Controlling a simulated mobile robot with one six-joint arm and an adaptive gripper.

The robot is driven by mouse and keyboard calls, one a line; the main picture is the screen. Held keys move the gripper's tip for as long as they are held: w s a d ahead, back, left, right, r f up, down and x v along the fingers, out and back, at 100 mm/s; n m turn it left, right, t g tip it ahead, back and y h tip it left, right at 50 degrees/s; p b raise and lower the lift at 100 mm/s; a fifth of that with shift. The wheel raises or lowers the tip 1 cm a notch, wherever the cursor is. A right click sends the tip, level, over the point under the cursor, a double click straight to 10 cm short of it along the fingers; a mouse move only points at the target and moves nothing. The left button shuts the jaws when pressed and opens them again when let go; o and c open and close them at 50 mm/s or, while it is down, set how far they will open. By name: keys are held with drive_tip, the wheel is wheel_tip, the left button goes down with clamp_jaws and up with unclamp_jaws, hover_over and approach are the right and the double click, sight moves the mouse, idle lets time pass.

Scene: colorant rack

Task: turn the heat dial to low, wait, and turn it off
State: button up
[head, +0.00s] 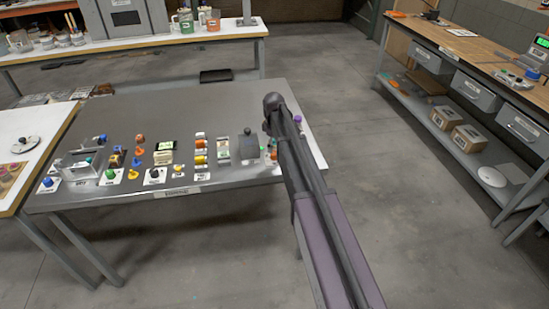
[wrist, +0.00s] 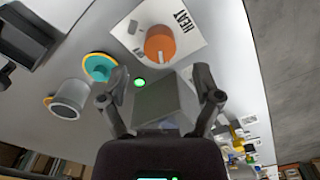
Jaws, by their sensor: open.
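The heat dial (wrist: 160,44) is a round orange knob on a white plate (wrist: 191,30) marked HEAT, near the top of the wrist view. A pale mark shows at its lower edge, but I cannot read its setting. My gripper (wrist: 161,76) is open, its two fingers spread apart just below the dial in that view and not around it. A small green light (wrist: 139,83) glows near the left finger. A grey block-like shape (wrist: 165,102) shows between the fingers. In the head view my arm reaches over the table's right end, and I cannot make out the dial there.
A teal disc (wrist: 100,66) and a grey round cup-like piece (wrist: 70,98) lie left of the dial. The grey table (head: 190,105) holds several knobs and small parts along its front. Another bench (head: 470,50) stands at right, with open floor between.

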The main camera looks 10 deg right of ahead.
sight(274, 153)
drive_tip(key=shift+f+b, duration=2)
drive_tip(key=shift+f, duration=0.25)
clamp_jaws()
drive_tip(key=shift+d, duration=0.15)
